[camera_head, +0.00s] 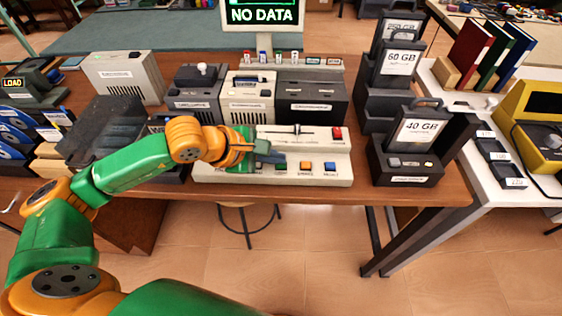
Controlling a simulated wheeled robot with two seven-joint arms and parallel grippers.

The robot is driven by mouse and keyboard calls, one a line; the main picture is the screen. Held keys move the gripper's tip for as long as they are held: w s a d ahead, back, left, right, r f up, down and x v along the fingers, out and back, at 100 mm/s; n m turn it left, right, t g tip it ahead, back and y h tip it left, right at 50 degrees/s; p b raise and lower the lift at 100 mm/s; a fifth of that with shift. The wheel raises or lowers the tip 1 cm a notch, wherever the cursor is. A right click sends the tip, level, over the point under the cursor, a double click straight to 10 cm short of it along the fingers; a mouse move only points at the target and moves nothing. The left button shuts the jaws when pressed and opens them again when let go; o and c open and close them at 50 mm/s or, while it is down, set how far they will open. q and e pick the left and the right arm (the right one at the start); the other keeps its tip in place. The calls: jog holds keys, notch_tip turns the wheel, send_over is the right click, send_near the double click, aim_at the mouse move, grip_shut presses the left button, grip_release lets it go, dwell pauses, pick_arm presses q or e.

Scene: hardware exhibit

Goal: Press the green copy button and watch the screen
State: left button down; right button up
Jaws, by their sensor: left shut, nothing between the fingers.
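The white control panel (342,155) sits at the front of the brown table. The green button (281,167) is on its front row, partly covered by my gripper, left of an orange button (306,166) and a blue button (330,167). A red button (337,133) is at the panel's upper right. The screen (263,14) at the top reads "NO DATA" in pale green. My left gripper (272,157) is shut and empty, low over the panel beside the green button. I cannot tell whether it touches the button. My right gripper is not in view.
Grey and black drive boxes (246,99) stand behind the panel. A black dock with a 40 GB cartridge (417,131) stands to the right. A stool (246,222) is under the table.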

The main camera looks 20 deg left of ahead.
aim_at(276, 167)
pick_arm(q)
jog(key=shift+r+p, duration=0.4)
jog(key=shift+r, duration=0.4)
notch_tip(276, 167, up, 5)
jog(key=p, duration=0.3)
dwell(0.3)
dwell(0.3)
